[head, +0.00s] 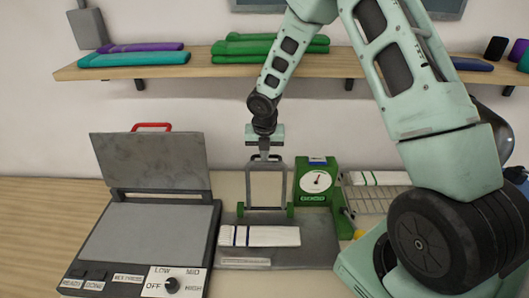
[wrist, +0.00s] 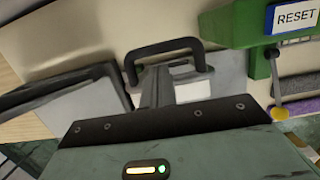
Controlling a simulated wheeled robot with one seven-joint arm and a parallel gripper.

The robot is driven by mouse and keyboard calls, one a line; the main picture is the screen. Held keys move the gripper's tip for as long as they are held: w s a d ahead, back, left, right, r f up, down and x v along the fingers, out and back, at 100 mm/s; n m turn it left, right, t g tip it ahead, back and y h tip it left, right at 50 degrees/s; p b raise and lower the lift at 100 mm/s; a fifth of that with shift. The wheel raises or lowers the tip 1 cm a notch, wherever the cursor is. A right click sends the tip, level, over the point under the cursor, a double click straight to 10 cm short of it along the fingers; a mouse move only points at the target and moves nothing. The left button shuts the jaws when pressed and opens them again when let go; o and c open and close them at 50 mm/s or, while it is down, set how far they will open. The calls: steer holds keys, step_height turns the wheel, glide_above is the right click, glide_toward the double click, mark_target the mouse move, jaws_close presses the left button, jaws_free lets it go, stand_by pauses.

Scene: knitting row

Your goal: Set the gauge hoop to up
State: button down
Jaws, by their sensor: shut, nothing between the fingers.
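The gauge hoop (head: 249,185) is a grey rectangular frame. It stands about upright between green hinge blocks at the back of a dark grey plate (head: 315,245). Its dark top bar also shows in the wrist view (wrist: 165,48). My gripper (head: 264,157) is shut and empty, pointing down at the top bar of the hoop. In the wrist view my gripper (wrist: 168,75) sits right by the bar; I cannot tell whether they touch. A folded white knit swatch with dark stripes (head: 265,236) lies on the plate in front of the hoop.
A green gauge box with a white dial (head: 316,182) stands right of the hoop; its RESET label (wrist: 295,16) shows in the wrist view. A press with its lid raised (head: 150,165) stands at left. A wall shelf (head: 200,71) holds folded cloths.

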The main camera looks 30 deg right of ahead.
stand_by(0.4)
steer(key=r, duration=0.2)
steer(key=r+b, duration=0.1)
steer(key=r, duration=0.2)
steer(key=s+r, duration=0.1)
steer(key=r, duration=0.1)
steer(key=shift+s+a+r, duration=0.1)
steer(key=shift+a+r, duration=0.1)
steer(key=shift+a, duration=0.2)
steer(key=s+a+m+b, duration=0.6)
steer(key=s+a+m, duration=0.4)
steer(key=a, duration=0.5)
steer(key=s+a+f+m+g+y+b, duration=0.1)
steer(key=s+a+m+b, duration=0.2)
steer(key=s, duration=0.7)
steer(key=s+a+f+m+b, duration=0.2)
steer(key=s+a+m+b, duration=0.1)
steer(key=s+m, duration=0.5)
steer(key=s+a, duration=0.1)
steer(key=s, duration=0.2)
steer(key=shift+a+f+g+y, duration=0.2)
steer(key=shift+g+y, duration=0.2)
